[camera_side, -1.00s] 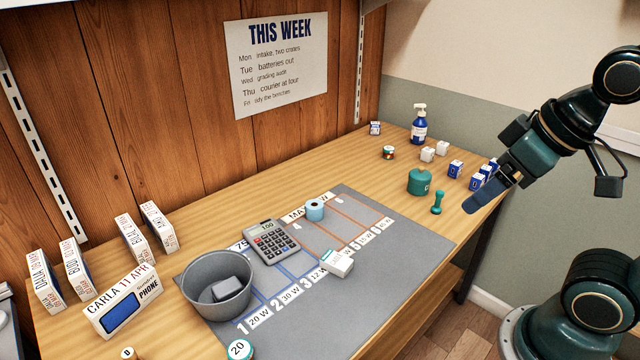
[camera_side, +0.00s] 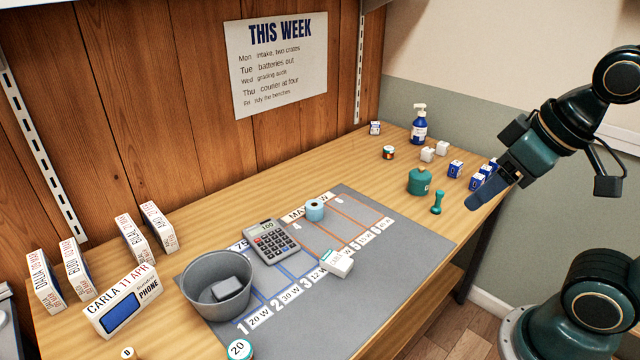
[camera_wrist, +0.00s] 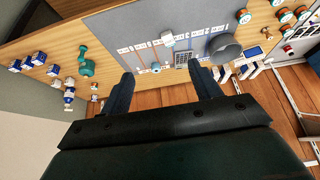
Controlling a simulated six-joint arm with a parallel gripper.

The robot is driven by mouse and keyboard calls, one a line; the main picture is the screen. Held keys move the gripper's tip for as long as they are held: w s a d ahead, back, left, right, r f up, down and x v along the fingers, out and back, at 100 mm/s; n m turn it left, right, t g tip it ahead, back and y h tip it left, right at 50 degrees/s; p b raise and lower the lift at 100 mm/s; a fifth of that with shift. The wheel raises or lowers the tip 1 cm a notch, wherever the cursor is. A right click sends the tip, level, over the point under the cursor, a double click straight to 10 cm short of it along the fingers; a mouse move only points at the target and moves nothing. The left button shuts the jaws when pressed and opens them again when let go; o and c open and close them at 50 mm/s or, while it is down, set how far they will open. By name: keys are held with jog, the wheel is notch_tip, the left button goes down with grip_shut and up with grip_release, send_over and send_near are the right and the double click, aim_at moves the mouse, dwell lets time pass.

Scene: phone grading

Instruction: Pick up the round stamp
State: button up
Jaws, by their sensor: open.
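A small teal stamp with a knobbed handle (camera_side: 437,203), which looks like the round stamp, stands upright on the wooden bench just off the grey mat's right corner. It also shows in the wrist view (camera_wrist: 83,49), at upper left. Its base is too small to make out clearly. A squat teal pot (camera_side: 419,183) with a knob stands close behind it. My gripper (camera_side: 480,200) hangs in the air at the right, apart from the stamp. In the wrist view, its two dark fingers (camera_wrist: 165,82) are spread with nothing between them.
The grey mat (camera_side: 410,238) carries a calculator (camera_side: 271,241), a teal-white roll (camera_side: 314,210), a small white box (camera_side: 340,265) and a grey bowl (camera_side: 217,285). Blue-white boxes (camera_side: 456,169), white cubes (camera_side: 428,154) and a blue pump bottle (camera_side: 419,125) stand near the stamp.

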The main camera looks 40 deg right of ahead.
jog(key=shift+c, duration=1)
jog(key=w+d+m+g+h, duration=0.1)
jog(key=w+d+m+g, duration=0.2)
jog(key=w+d+m, duration=1)
jog(key=w+d+f+m+g, duration=0.1)
jog(key=w+d+f, duration=0.2)
jog(key=d+f, duration=0.2)
jog(key=w+d+f+m, duration=0.1)
jog(key=w+d+f, duration=0.1)
jog(key=d+f, duration=0.4)
jog(key=w+d+f+m+g+y, duration=0.1)
jog(key=w+d+f, duration=0.2)
jog(key=d, duration=0.9)
notch_tip(320, 180, down, 3)
jog(key=shift+w+f+g, duration=0.2)
jog(key=shift+w+g, duration=0.1)
jog(key=shift+w, duration=0.05)
jog(key=shift+f, duration=0.1)
